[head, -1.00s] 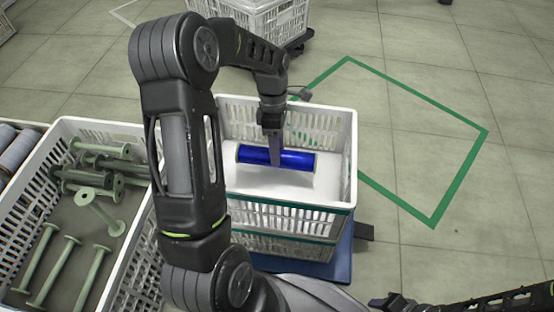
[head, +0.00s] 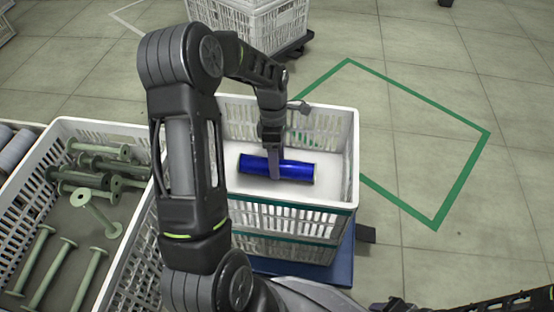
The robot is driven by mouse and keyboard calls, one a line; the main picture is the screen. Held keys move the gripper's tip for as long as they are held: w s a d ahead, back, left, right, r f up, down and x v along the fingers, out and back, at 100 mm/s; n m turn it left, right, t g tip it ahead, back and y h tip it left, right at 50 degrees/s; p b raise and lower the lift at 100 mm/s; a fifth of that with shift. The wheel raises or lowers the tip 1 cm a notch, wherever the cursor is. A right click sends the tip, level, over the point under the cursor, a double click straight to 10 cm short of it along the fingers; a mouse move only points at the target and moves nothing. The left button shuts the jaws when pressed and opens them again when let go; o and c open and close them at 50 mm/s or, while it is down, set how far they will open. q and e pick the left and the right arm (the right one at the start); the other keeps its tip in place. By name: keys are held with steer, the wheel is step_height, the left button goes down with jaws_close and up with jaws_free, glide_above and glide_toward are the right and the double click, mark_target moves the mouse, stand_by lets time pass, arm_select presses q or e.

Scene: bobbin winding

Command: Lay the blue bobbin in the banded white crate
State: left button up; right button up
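The blue bobbin (head: 252,167) lies roughly level inside the banded white crate (head: 353,165), low over its pale floor. I cannot tell whether it touches the floor. The crate has a green-teal band below its front rim and sits on top of another banded crate. My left gripper (head: 276,166) reaches down into the crate, its fingers shut across the middle of the bobbin; the far finger is hidden. Part of my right arm shows at the bottom right edge, but its fingers are out of view.
A white crate (head: 143,128) with several green bobbins stands at the left. The banded stack rests on a blue base (head: 345,262). Another white crate stack (head: 262,25) stands at the back. A green floor outline (head: 462,180) on the right encloses clear floor.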

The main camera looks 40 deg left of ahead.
arm_select(q)
steer(key=shift+r, duration=0.1)
steer(key=p+v, duration=0.5)
steer(key=v, duration=0.7)
stand_by(0.9)
